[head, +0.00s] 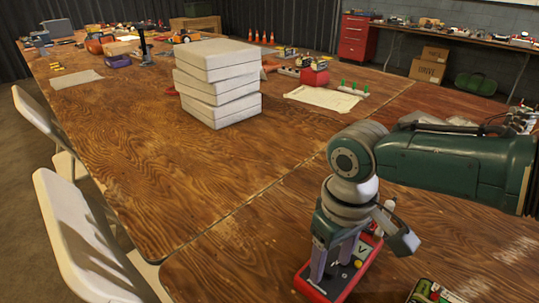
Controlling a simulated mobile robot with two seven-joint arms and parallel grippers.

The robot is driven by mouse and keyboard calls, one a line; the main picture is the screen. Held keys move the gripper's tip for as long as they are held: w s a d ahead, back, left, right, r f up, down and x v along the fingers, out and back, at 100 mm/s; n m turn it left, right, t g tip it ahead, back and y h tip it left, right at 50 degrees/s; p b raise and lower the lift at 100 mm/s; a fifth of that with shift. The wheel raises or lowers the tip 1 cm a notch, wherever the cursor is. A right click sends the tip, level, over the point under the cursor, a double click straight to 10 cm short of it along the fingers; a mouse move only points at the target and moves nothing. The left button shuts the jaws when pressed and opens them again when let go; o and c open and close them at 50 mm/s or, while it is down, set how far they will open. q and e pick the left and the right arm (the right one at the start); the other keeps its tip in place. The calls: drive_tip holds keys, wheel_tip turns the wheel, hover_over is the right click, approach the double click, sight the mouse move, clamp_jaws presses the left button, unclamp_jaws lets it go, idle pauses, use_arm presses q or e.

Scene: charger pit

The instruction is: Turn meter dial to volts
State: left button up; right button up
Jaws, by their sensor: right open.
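A red meter (370,257) lies on the wooden table at the lower right of the head view. It has a pale panel marked with a V, a yellow button and other small controls on its dark face. My right gripper (333,268) points down over the meter, its fingers apart and close to the face. The gripper covers part of the face, and I cannot make out the dial or its setting. I cannot tell whether the fingers touch the meter. My left gripper is out of view.
A stack of pale boxes (217,80) stands on the table at the middle back. A green circuit board (428,293) lies right of the meter at the bottom edge. White chairs (85,240) line the left side. The tabletop left of the meter is clear.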

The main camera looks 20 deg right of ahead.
sight(330, 267)
wheel_tip(330, 267, up, 10)
drive_tip(key=p, duration=0.4)
idle(0.3)
